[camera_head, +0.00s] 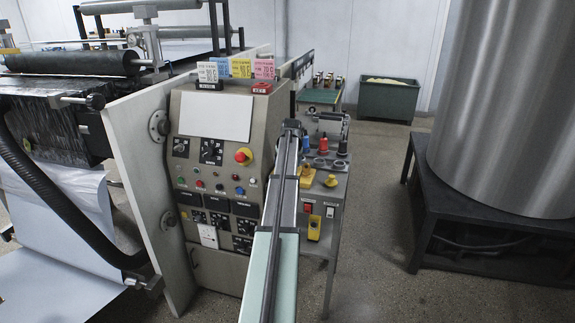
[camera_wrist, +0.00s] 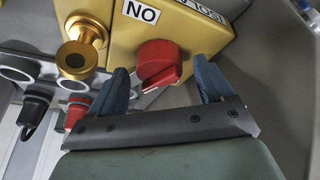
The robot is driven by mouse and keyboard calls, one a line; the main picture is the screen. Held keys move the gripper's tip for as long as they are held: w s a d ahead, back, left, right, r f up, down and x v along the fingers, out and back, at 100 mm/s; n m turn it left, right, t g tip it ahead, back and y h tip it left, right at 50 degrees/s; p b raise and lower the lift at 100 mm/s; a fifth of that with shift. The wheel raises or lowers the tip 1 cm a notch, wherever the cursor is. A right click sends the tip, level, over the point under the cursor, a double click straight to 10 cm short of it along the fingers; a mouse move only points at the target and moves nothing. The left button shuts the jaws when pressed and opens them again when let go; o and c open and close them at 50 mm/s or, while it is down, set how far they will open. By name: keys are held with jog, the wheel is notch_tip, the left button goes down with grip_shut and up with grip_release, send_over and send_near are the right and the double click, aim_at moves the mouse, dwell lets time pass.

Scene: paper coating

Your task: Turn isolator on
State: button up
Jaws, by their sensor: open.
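The isolator is a gold box (camera_wrist: 195,35) with a red rotary knob (camera_wrist: 155,58) on its face in the wrist view. Its "ON" label (camera_wrist: 141,12) appears upside down, and part of an isolator label shows at the top right. The knob's raised grip slants from lower left to upper right. My gripper (camera_wrist: 162,78) is open, its two blue fingers on either side of the knob, with visible gaps. I cannot tell whether either finger touches the box. In the head view my arm hides much of that area; a yellow box (camera_head: 306,178) shows beside it.
A gold cylindrical knob (camera_wrist: 75,58) stands left of the isolator, near round sockets and black and red plugs (camera_wrist: 77,110). In the head view, the control panel (camera_head: 215,165) with a red emergency button is left of my arm. A large metal drum (camera_head: 510,100) stands right.

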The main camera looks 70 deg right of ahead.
jog(key=shift+f, duration=0.15)
jog(key=shift+d, duration=0.1)
jog(key=c, duration=1.5)
